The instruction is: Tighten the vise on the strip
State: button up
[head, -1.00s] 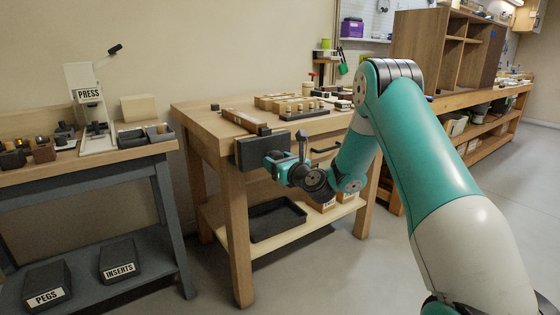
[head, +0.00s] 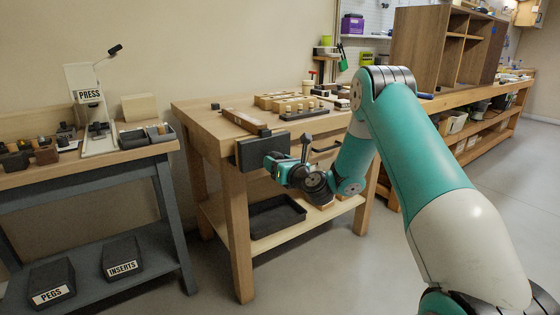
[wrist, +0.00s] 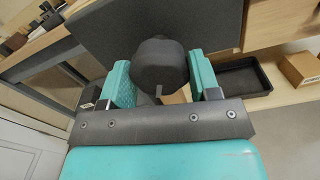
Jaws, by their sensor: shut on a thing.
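The vise (head: 262,150) is a dark block on the front left end of the wooden bench. The strip (head: 243,121) is a brown wooden bar lying on the bench top, its near end at the vise. My gripper (head: 274,162) is at the front face of the vise. In the wrist view, its two teal fingers (wrist: 160,80) are shut around a dark round vise knob (wrist: 158,65), one on each side. The vise's dark front jaw (wrist: 105,35) fills the top of that view. The contact between jaw and strip is hidden.
Wooden blocks and a dark rack (head: 304,114) lie farther back on the bench. A black tray (head: 276,217) sits on the lower shelf. A grey table (head: 90,176) with a press (head: 88,105) stands at left, with a floor gap between.

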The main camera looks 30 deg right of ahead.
jog(key=shift+r+m+p, duration=0.1)
jog(key=shift+m+p, duration=0.5)
jog(key=shift+p, duration=0.2)
jog(key=o, duration=0.8)
jog(key=shift+s, duration=0.1)
jog(key=s+b, duration=0.6)
jog(key=shift+s+d, duration=0.1)
jog(key=shift+s, duration=0.3)
